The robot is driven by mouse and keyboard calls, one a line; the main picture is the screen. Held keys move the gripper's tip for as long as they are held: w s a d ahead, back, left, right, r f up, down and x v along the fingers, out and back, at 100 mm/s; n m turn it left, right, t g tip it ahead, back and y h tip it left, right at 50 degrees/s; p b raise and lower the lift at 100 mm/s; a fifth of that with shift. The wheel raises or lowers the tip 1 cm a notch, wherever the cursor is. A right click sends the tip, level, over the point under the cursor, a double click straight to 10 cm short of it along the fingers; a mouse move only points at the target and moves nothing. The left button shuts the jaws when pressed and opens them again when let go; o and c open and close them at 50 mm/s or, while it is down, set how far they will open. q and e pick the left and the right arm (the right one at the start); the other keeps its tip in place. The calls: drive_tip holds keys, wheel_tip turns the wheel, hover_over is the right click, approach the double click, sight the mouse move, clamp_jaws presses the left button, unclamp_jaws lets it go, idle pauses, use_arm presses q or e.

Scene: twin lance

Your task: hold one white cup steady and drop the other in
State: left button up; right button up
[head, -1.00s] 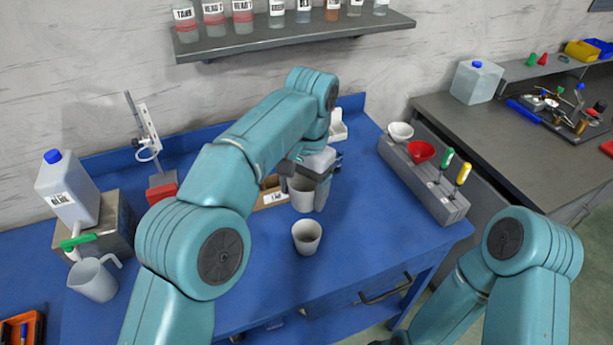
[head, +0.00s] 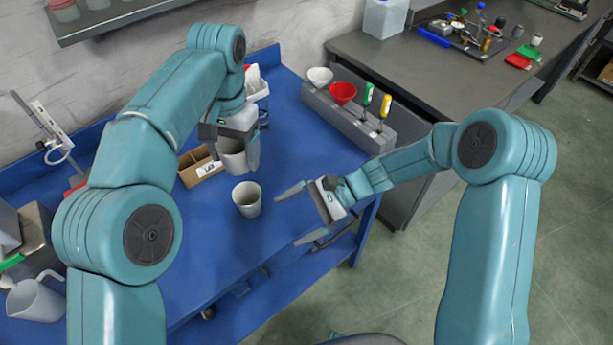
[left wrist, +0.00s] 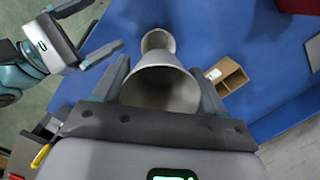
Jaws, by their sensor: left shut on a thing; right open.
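One white cup (head: 233,160) is held by my left gripper (head: 237,165), whose fingers are shut on its sides. The other white cup (head: 247,200) stands upright on the blue table, in front of the held cup in the head view. In the left wrist view the held cup (left wrist: 160,90) is between the fingers, and the standing cup (left wrist: 157,42) shows just beyond it. My right gripper (head: 292,217) is open and empty, to the right of the standing cup near the table's front edge. It also shows in the left wrist view (left wrist: 88,35).
A cardboard box (head: 190,172) with a label stands left of the held cup. A grey rack (head: 345,118) holds a white bowl, a red funnel and two screwdrivers. A clear pitcher (head: 38,298) stands at the far left. The blue table (head: 285,165) is clear behind the right gripper.

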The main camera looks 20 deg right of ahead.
drive_tip(key=w+d+r+m+t+y, duration=0.2)
drive_tip(key=w+d+r+m+t, duration=0.15)
drive_tip(key=w+r+m, duration=0.2)
drive_tip(key=m, duration=0.1)
approach(235, 197)
drive_tip(key=shift+g, duration=0.35)
drive_tip(key=x, duration=0.4)
drive_tip(key=shift+w+a+r, duration=0.1)
drive_tip(key=shift+a+r, duration=0.15)
drive_tip(key=shift+a, duration=0.05)
drive_tip(key=c, duration=1.1)
